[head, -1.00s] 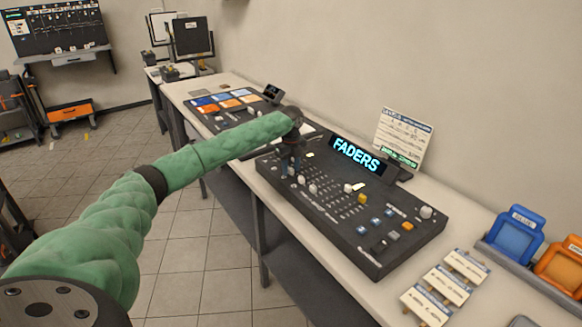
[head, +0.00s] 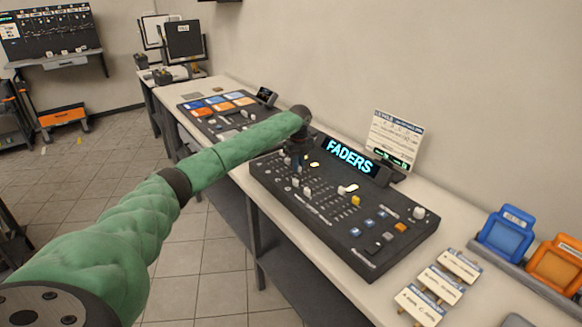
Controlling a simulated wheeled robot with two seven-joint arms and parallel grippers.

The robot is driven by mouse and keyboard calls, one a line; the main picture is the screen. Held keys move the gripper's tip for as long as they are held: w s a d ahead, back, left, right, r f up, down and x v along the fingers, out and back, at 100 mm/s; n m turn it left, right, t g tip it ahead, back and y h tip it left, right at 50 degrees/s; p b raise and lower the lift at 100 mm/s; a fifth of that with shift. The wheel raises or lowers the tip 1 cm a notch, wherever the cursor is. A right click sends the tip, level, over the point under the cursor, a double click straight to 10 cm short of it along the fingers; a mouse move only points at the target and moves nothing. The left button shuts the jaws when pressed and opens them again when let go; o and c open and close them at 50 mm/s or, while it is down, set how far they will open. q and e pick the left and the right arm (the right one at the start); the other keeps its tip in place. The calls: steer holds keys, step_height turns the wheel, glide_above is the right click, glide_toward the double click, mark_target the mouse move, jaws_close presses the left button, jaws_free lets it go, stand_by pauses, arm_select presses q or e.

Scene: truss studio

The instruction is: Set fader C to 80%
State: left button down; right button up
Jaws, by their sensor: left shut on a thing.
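The dark fader console (head: 372,262) lies on the long white counter, with a lit FADERS sign (head: 349,156) at its back edge. Several pale fader caps, such as one fader cap (head: 306,191), show on its left half. My left gripper (head: 301,166) points down over the left back part of the console. It is shut on a fader cap, which the gripper hides. I cannot read the fader letters or scale at this size. My right gripper is not in view.
A printed card (head: 396,139) stands behind the console. Label cards (head: 441,284), a blue holder (head: 506,232) and an orange holder (head: 556,264) are at the right. Another console (head: 215,110) with coloured pads lies farther left on the counter.

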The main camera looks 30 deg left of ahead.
arm_select(q)
steer(key=shift+w+d, duration=0.15)
steer(key=shift+w, duration=0.25)
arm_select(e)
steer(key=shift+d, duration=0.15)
arm_select(q)
steer(key=c, duration=1.4)
jaws_free()
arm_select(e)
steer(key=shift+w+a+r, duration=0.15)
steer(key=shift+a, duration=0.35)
arm_select(q)
steer(key=shift+r, duration=0.1)
steer(key=shift+r, duration=0.25)
step_height(320, 180, up, 7)
steer(key=b, duration=0.2)
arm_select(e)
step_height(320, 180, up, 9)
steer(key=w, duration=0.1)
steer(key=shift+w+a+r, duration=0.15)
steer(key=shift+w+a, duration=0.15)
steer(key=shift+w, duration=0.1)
